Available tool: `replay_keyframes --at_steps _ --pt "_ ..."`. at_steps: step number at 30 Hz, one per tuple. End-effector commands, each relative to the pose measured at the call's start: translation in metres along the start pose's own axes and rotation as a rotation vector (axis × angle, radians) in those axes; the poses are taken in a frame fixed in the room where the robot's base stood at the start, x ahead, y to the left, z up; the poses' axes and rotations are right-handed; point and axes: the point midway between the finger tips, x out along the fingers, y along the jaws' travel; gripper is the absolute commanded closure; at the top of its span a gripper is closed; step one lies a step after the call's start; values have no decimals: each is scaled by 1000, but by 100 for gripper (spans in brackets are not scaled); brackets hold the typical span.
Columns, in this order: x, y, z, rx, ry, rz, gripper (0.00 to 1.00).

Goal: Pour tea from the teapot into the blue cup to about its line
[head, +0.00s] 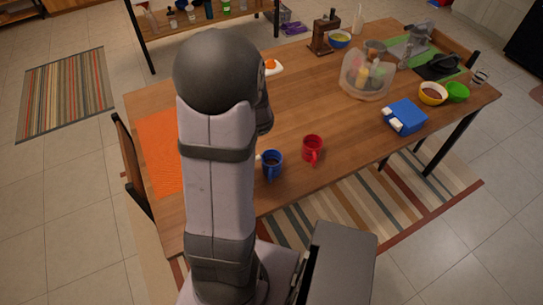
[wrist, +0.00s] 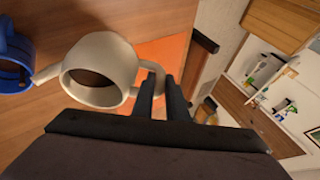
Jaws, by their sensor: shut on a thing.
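The blue cup (head: 272,165) stands upright on the table in the head view, with dark liquid visible inside; its line cannot be made out. My gripper (wrist: 168,97) is shut on the handle of the white teapot (wrist: 108,95) in the wrist view. The teapot's open top shows dark tea inside. Its spout points left at the blue cup (wrist: 12,62), with the tip close to the cup's rim. In the head view my arm hides the gripper and nearly all of the teapot. Whether tea is flowing cannot be told.
A red mug (head: 313,148) stands just right of the blue cup. An orange mat (head: 158,150) lies at the table's left end. A blue box (head: 405,117), a clear container (head: 367,75) and bowls stand farther right. The table's middle is clear.

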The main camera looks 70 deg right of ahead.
Motion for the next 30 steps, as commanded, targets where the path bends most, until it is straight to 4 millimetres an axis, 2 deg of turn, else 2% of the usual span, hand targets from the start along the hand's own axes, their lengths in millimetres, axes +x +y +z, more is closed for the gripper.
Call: replay_keyframes --at_steps 30 --pt "-11 3 -5 18 0 -45 100"
